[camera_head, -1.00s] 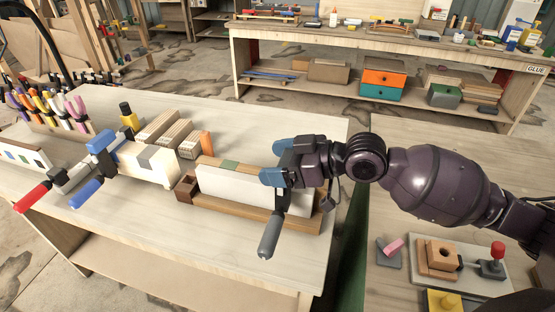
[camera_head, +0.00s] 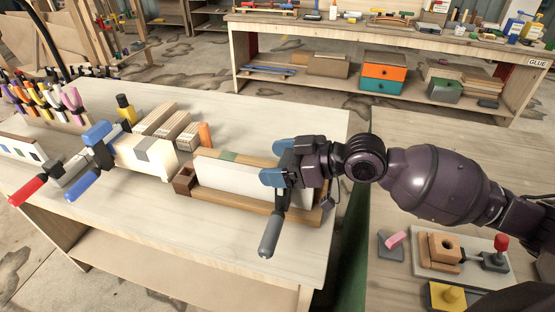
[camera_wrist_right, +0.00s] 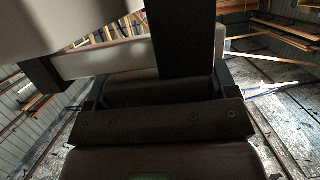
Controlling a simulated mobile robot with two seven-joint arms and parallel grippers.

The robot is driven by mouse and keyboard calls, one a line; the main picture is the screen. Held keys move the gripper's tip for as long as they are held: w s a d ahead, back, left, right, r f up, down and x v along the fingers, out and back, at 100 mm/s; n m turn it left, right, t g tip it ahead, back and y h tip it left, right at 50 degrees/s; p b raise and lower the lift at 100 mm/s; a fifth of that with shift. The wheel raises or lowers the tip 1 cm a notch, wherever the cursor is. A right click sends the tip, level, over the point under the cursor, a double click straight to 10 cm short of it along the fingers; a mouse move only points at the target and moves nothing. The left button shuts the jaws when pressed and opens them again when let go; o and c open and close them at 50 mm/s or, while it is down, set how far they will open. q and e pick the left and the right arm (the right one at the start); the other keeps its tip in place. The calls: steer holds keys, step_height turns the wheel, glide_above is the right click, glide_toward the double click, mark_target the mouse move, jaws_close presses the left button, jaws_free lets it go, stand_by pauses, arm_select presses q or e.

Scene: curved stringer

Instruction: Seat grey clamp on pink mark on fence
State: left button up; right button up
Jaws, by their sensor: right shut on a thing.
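My right gripper (camera_head: 272,163), with blue fingertips, is shut on the grey clamp (camera_head: 270,235) at the right part of the fence (camera_head: 225,173). The clamp's grey handle hangs in front of the fence; its upper part is hidden by the gripper. The fence has a white face, a brown wooden base and a green mark (camera_head: 229,156) on top, left of the gripper. No pink mark shows on it. I cannot tell if the clamp touches the fence. In the right wrist view a dark upright bar (camera_wrist_right: 183,40) stands close before the camera. My left gripper is not in view.
Clamps with red (camera_head: 28,188) and blue (camera_head: 84,186) handles grip a pale block (camera_head: 150,155) on the left. Wooden blocks (camera_head: 170,130) and an orange piece (camera_head: 205,135) stand behind the fence. A jig board (camera_head: 465,266) lies on the right bench.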

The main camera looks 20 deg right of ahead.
stand_by(0.3)
steer(key=shift+f, duration=0.45)
steer(key=o, duration=1.1)
steer(key=shift+c, duration=0.2)
steer(key=shift+o, duration=1.4)
steer(key=shift+s+d, duration=0.1)
steer(key=shift+d, duration=0.05)
